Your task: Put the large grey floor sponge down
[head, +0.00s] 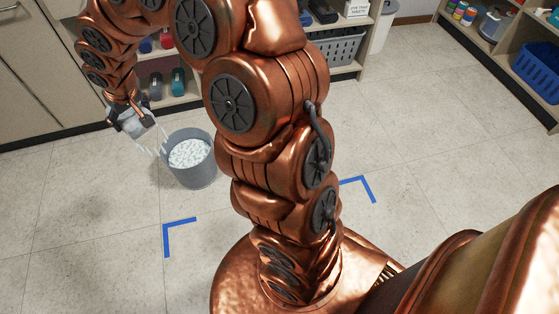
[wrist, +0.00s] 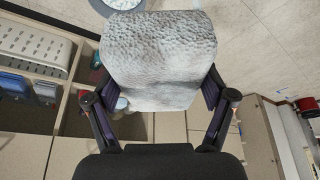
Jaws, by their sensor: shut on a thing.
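My gripper (wrist: 158,88) is shut on the large grey floor sponge (wrist: 160,50), a pale, rough-textured block held between its two dark fingers in the wrist view. In the head view my gripper (head: 131,117) is at the left, raised above the floor, just left of a grey bucket (head: 189,176). The sponge is small and partly hidden there. Pale streaks show between it and the bucket. White lumpy contents fill the bucket's mouth.
Blue corner marks (head: 166,236) and (head: 367,188) lie on the tiled floor. Low shelves with bottles and a grey basket (head: 338,48) stand behind. Another shelf with a blue basket (head: 538,70) stands at the right. The left front floor is clear.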

